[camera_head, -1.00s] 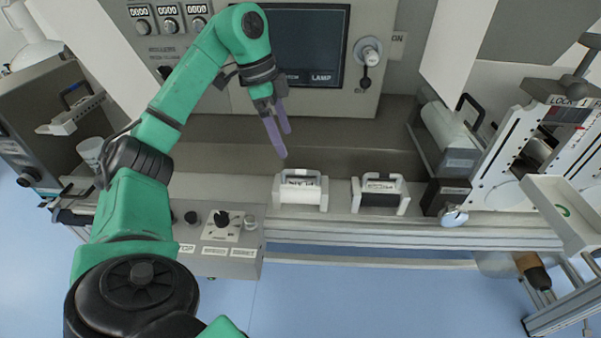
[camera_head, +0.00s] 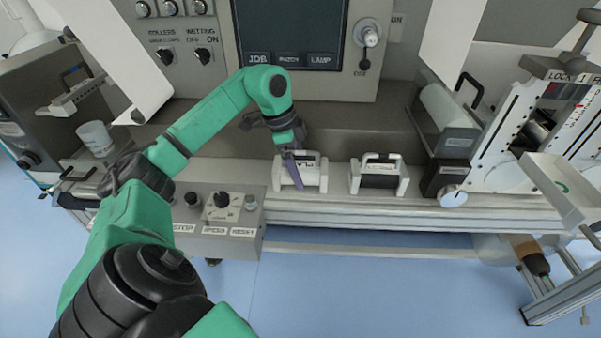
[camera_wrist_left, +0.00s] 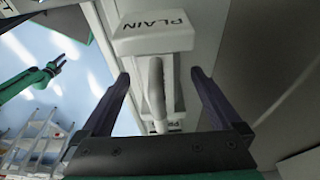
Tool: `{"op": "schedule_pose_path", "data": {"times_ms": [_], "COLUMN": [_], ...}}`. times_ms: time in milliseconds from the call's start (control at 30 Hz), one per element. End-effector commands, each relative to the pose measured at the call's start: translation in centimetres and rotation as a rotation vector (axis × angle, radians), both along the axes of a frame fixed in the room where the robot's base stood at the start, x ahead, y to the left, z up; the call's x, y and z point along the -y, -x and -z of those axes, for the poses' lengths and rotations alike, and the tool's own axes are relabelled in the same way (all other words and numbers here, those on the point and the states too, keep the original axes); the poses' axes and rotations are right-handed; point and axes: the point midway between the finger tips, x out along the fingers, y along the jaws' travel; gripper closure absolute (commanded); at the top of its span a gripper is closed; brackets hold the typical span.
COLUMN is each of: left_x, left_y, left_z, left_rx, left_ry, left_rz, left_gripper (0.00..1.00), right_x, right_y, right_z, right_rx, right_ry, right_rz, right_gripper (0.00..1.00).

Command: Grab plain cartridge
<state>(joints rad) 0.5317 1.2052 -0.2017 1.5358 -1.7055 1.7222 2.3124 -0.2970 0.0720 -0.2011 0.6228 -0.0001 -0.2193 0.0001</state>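The plain cartridge (camera_head: 314,179) is the white one with a white roller and a top handle; it stands on the ledge under the screen. In the left wrist view, its end block (camera_wrist_left: 153,37) reads "PLAIN". My left gripper (camera_head: 292,172) is over it, partly covering it. In the left wrist view, my left gripper (camera_wrist_left: 160,88) is open, with one finger on each side of the grey handle (camera_wrist_left: 157,92) and gaps to both. A green arm in the left wrist view is my right one; its gripper (camera_wrist_left: 59,61) is small there, too small to judge.
A second white cartridge with a dark roller (camera_head: 379,181) stands close to the right on the same ledge. A control box with knobs (camera_head: 217,215) is at the left front. A dark block (camera_head: 443,177) and slotted machine frame (camera_head: 505,145) bound the right side.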

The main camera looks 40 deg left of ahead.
Motion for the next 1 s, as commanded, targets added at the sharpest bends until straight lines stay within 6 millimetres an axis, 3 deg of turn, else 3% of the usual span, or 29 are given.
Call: {"op": "schedule_pose_path", "data": {"times_ms": [33,233,533,667,767,1000], "left_x": [0.0,0.0,0.0,0.0,0.0,0.0], "left_y": [0.0,0.0,0.0,-0.1,-0.2,-0.1], "left_z": [0.0,0.0,-0.4,-1.7,-4.3,-14.1], "left_rx": [0.000,0.000,0.003,0.007,0.010,0.009], "left_ry": [0.000,0.000,0.000,0.001,0.001,0.000], "left_rz": [0.000,0.000,-0.001,0.000,-0.001,0.000], "left_gripper": [0.23,0.99,1.00,1.00,1.00,1.00], "right_x": [0.0,0.3,0.7,0.7,0.7,0.8], "right_y": [0.1,0.3,0.4,0.4,0.4,0.4], "right_z": [0.0,0.0,-0.1,-0.3,-0.7,-3.5], "right_rx": [-0.001,-0.005,-0.007,-0.008,-0.008,-0.008], "right_ry": [0.000,0.003,0.009,0.010,0.010,0.011], "right_rz": [0.000,-0.002,-0.002,-0.002,-0.002,-0.001], "right_gripper": [0.50,0.50,0.50,0.50,0.50,0.50]}}
